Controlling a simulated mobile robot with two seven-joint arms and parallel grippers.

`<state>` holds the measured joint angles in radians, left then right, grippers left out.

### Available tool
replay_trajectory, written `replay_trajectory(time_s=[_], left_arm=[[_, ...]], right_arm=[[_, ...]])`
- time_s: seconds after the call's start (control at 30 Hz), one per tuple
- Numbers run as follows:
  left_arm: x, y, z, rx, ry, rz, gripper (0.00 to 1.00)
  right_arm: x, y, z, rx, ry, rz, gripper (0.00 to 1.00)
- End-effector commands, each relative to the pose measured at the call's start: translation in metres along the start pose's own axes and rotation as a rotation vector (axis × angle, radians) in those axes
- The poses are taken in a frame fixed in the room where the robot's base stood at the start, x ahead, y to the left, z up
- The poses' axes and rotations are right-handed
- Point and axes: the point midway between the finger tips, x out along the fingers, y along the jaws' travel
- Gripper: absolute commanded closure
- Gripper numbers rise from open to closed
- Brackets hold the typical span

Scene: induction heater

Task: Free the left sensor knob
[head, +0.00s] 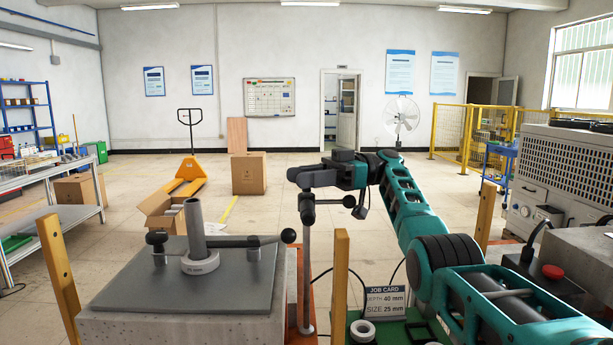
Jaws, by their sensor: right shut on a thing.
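A grey steel plate (120,293) lies on a concrete-coloured block at the left. On it an upright grey post (194,228) rises through a pale marked ring (200,262). A black ball knob (156,238) sits on a short stem at the plate's left. A grey bar runs right from the post toward a second black knob (288,236). My right gripper (303,178) is well to the right of the left knob, apart from it. It is shut on the top of an upright rod (306,262), which has a side lever with a black knob (349,201). My left gripper is out of view.
Wooden posts (60,280) (340,285) stand beside the block. Open air lies above the plate's left side.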

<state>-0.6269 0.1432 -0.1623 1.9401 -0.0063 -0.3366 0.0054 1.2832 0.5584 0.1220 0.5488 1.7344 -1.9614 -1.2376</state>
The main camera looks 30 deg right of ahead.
Motion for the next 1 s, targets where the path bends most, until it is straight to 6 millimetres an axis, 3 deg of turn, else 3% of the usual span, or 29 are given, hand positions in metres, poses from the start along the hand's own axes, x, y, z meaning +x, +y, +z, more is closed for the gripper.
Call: replay_trajectory(time_s=[0.43, 0.47, 0.6, 0.67, 1.0], left_arm=[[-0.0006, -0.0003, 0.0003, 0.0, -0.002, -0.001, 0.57], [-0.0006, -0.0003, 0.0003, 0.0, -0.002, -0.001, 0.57], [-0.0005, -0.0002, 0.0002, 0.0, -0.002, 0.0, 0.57], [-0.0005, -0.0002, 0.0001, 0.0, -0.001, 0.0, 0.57], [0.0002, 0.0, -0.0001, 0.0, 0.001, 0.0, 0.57]], right_arm=[[-0.0008, 0.0005, -0.0059, -0.012, 0.008, 0.003, 0.93], [-0.0008, 0.0005, -0.006, -0.012, 0.007, 0.002, 0.59], [-0.0008, 0.0002, -0.0052, -0.011, 0.006, 0.001, 0.46], [-0.0006, 0.0002, -0.0044, -0.009, 0.005, 0.0, 0.42], [0.0008, 0.0004, -0.0015, -0.004, 0.002, -0.002, 0.42]])
